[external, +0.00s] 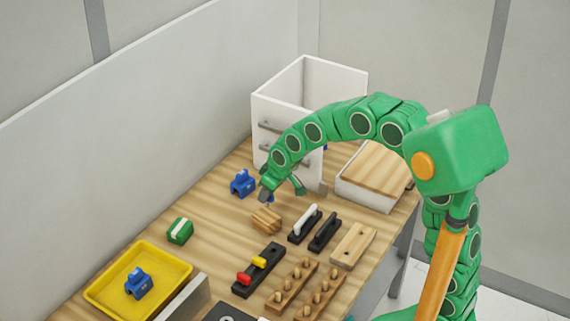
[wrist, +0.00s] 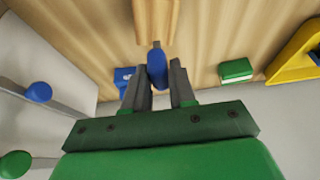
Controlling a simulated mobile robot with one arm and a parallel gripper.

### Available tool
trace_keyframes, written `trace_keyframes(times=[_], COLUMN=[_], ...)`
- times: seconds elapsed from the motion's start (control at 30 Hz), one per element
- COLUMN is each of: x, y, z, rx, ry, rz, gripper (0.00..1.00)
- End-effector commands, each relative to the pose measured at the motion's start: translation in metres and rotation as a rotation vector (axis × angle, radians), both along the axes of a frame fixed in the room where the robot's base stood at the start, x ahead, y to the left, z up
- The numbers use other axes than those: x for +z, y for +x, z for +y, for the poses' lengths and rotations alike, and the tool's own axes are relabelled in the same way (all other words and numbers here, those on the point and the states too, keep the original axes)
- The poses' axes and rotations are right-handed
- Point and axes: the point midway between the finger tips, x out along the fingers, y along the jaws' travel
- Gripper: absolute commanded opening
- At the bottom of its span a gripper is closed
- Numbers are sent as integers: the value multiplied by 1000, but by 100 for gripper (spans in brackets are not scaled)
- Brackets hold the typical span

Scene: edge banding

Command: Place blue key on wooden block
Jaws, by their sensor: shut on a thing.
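My gripper (external: 267,194) is above the wooden block (external: 266,219), close over its far side in the external view. In the wrist view my gripper (wrist: 160,78) is shut on the blue key (wrist: 157,68), which sits between the two grey fingers. The key's tip points toward the wooden block (wrist: 155,18) at the top of that view. In the external view the key is mostly hidden by the fingers. I cannot tell whether the key touches the block.
A blue clamp-like part (external: 242,183) stands just left of my gripper. A green block (external: 180,231) and a yellow tray (external: 95,292) lie nearer left. Black handled pieces (external: 305,224) and pegged wooden racks (external: 292,284) lie right. A white drawer box (external: 275,105) stands behind.

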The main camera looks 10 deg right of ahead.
Motion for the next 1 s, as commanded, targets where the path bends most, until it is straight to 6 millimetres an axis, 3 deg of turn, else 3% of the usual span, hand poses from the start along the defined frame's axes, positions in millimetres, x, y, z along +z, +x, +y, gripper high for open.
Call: trace_keyframes(times=[0.17,0.4,0.8,0.83,1.0], x=[-6,-36,-40,-40,-39], y=[4,4,5,5,5], z=[3,3,3,3,3], rx=[0,0,0,0,0], ry=[-1,-2,-1,-1,0], rz=[1,2,1,1,0], gripper=[0,0,0,28,50])
